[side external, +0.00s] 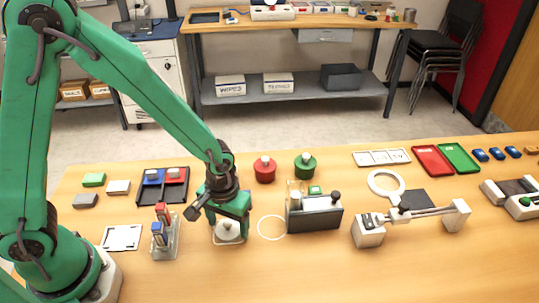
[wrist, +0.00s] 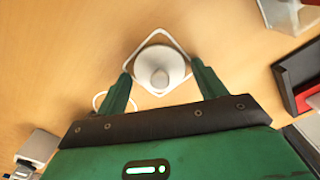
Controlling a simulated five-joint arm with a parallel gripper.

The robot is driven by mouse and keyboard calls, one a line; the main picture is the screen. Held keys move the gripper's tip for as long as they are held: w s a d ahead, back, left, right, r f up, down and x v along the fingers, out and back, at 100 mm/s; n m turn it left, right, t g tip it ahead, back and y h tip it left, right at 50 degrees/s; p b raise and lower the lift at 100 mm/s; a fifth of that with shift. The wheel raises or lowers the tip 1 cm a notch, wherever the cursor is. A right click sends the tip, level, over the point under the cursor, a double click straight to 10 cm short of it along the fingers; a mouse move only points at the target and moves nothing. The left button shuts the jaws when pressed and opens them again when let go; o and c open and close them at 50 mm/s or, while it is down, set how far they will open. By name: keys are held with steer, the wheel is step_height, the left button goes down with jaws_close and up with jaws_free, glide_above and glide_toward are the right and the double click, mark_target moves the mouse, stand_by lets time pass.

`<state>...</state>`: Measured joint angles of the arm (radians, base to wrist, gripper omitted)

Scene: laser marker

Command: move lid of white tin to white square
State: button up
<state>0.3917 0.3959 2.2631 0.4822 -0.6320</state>
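A round white lid (wrist: 160,70) with a knob on top shows in the wrist view, inside the outline of the white square (wrist: 160,33). In the side view the white lid (side external: 228,231) is low at the table, just under my gripper (side external: 229,222), and the white square (side external: 226,243) shows around it. In the wrist view my gripper (wrist: 160,72) has its two green fingers apart, one on each side of the lid, with a small gap at each side. I cannot tell whether any tin body is beneath the lid.
A white ring outline (side external: 271,228) lies right of the square, and a dark box (side external: 315,216) stands beyond it. A clear holder with red and blue pieces (side external: 165,238) stands to the left. Red (side external: 265,171) and green (side external: 305,167) tins stand behind. The front table is clear.

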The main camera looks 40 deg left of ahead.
mark_target(227, 222)
steer(key=shift+o, duration=0.7)
step_height(227, 222, up, 12)
steer(key=shift+r, duration=0.2)
stand_by(0.3)
stand_by(0.5)
steer(key=s+a+r+m+t, duration=0.2)
steer(key=s+a+r+t, duration=0.3)
steer(key=s+a+r, duration=0.4)
steer(key=a+r, duration=0.3)
steer(key=a, duration=0.1)
steer(key=shift+m+t, duration=0.3)
steer(key=shift+m, duration=0.1)
